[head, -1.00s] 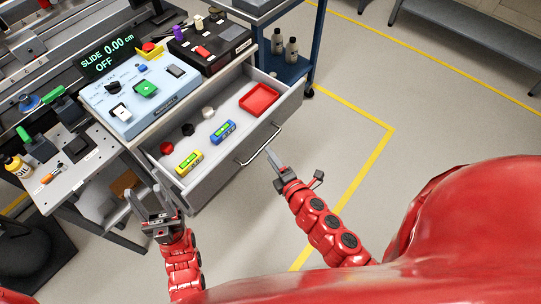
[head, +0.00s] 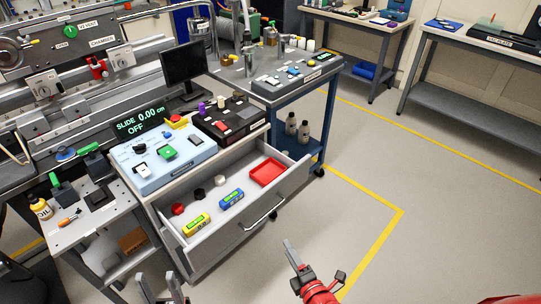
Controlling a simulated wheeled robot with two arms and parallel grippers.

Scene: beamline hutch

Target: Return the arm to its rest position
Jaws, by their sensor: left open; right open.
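My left gripper (head: 163,287) is at the bottom edge of the head view, with its two grey fingers apart and nothing between them. It is in front of and below the open drawer (head: 240,227). My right gripper (head: 293,252) is over the floor, right of the drawer and clear of its handle (head: 265,216). Its fingers look close together from this angle, and I see nothing held. Most of both arms is out of the picture.
The drawer holds a yellow level (head: 195,225), a blue level (head: 231,199), a red tray (head: 267,173) and several small knobs. A blue control box (head: 163,158) stands above it. A blue cart (head: 316,112) stands behind. The floor at right (head: 440,190) is clear.

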